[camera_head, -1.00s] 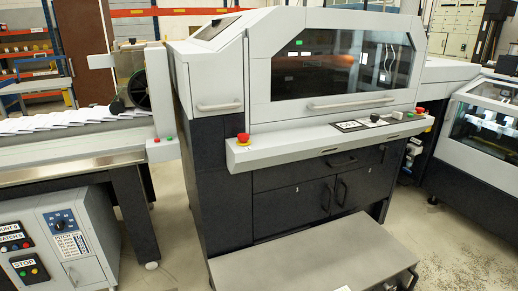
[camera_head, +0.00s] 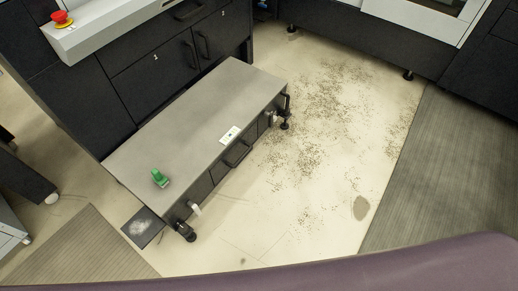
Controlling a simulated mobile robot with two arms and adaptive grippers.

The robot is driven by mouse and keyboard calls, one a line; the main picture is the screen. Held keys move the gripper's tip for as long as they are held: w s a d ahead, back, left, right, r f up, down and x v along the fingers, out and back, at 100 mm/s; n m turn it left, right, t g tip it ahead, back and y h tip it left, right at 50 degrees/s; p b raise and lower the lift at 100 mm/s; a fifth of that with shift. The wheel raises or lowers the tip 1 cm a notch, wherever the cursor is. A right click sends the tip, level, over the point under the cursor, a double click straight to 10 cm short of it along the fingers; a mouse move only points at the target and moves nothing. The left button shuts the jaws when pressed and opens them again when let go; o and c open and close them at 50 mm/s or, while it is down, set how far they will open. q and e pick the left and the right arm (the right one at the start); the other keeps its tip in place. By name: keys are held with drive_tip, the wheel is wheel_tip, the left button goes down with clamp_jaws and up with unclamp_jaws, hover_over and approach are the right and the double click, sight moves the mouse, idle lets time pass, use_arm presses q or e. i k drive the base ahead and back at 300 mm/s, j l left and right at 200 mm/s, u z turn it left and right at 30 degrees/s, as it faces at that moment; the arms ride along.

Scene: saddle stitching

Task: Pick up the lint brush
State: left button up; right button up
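A small green object (camera_head: 160,178), which looks like the lint brush, lies on the left front end of the low grey-topped bench (camera_head: 205,115). It is too small to make out its handle and bristles clearly. Neither of my grippers is in view.
The bench stands against a dark machine cabinet (camera_head: 140,85) with a red stop button (camera_head: 62,17). A white card (camera_head: 230,134) lies on its front edge. A dark pad with white dust (camera_head: 143,227) lies on the floor at its left end. Dark debris (camera_head: 325,100) is scattered over the floor to the right.

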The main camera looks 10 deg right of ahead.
sight(161, 180)
drive_tip(key=u, duration=0.95)
drive_tip(key=k+l, duration=0.15)
drive_tip(key=k, duration=0.25)
drive_tip(key=k+l, duration=0.2)
drive_tip(key=k, duration=0.2)
